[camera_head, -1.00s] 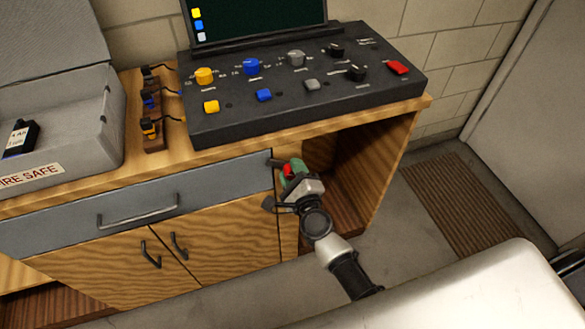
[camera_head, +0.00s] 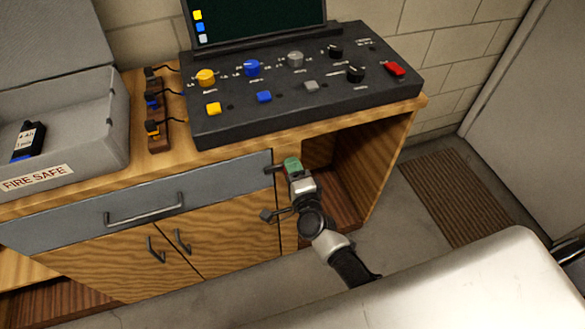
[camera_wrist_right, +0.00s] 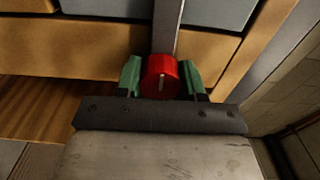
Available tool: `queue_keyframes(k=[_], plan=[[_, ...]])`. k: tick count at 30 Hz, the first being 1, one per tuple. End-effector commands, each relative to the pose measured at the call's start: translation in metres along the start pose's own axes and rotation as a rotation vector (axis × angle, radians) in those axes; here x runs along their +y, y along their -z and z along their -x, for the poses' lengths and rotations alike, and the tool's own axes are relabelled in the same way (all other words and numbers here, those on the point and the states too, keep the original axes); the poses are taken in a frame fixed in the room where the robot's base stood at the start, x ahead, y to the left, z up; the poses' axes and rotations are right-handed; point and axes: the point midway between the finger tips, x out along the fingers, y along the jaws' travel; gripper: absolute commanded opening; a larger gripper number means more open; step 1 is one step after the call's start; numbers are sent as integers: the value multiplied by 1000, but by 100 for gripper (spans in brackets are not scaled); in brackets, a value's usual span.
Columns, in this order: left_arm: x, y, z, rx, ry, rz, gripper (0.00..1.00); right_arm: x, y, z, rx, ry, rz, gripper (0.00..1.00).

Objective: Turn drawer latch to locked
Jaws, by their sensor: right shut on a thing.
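The red drawer latch knob (camera_wrist_right: 155,72) sits between the green fingertips of my right gripper (camera_wrist_right: 161,80) in the right wrist view. The gripper is shut on it. A pale line on the knob runs nearly vertical in that view. In the head view my right gripper (camera_head: 292,166) is at the right end of the grey drawer (camera_head: 70,225), just below the countertop, and hides the knob. The drawer front looks flush with the cabinet. My left gripper is not in view.
A dark control panel (camera_head: 300,112) with coloured knobs and a red switch stands on the wooden bench. A grey fire-safe box (camera_head: 95,135) is at the left. Cabinet doors (camera_head: 225,240) are below the drawer, and an open bay (camera_head: 355,175) is at the right.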

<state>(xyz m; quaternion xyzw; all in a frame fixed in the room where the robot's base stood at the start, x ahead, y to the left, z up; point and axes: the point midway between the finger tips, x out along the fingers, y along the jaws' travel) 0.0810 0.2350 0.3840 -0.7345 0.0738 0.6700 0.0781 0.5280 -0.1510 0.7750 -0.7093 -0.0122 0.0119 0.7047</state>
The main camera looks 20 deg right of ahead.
Motion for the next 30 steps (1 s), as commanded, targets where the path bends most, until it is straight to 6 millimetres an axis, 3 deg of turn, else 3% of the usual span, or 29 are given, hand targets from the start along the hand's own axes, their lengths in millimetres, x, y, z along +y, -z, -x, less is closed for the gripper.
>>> queue_keyframes(k=[13, 14, 18, 26, 30], plan=[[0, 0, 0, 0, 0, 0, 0, 1, 0, 0, -1, -2, 12, 15], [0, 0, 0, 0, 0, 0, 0, 1, 0, 0, -1, -2, 12, 43], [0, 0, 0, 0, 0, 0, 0, 1, 0, 0, -1, -2, 11, 64], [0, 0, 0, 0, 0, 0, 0, 0, 0, 1, 0, -1, 9, 64], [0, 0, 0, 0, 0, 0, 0, 2, 0, 12, 0, -3, 9, 64]])
